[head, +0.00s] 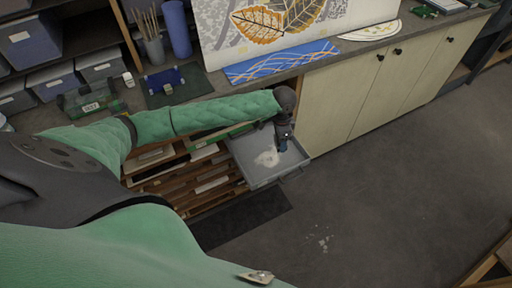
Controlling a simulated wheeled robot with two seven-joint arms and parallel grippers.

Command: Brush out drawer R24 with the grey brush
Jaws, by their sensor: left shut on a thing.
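An open grey drawer (258,178) is pulled out of the cabinet below the bench top, and no number on it can be read. A patch of white powder or crumbs (267,158) lies on its floor. My left arm reaches across from the left, and my left gripper (283,144) points down over the right part of the drawer, beside the powder. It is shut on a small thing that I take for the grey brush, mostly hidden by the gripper. Whether its bristles touch the drawer floor cannot be told. My right gripper does not show.
Other shelves with wooden fronts (190,180) lie left of the drawer. The bench carries a green box (90,100), a blue patterned panel (281,62) and a leaf picture (270,22). Pale cupboards (345,100) stand to the right. Pale specks (321,241) lie on the open floor.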

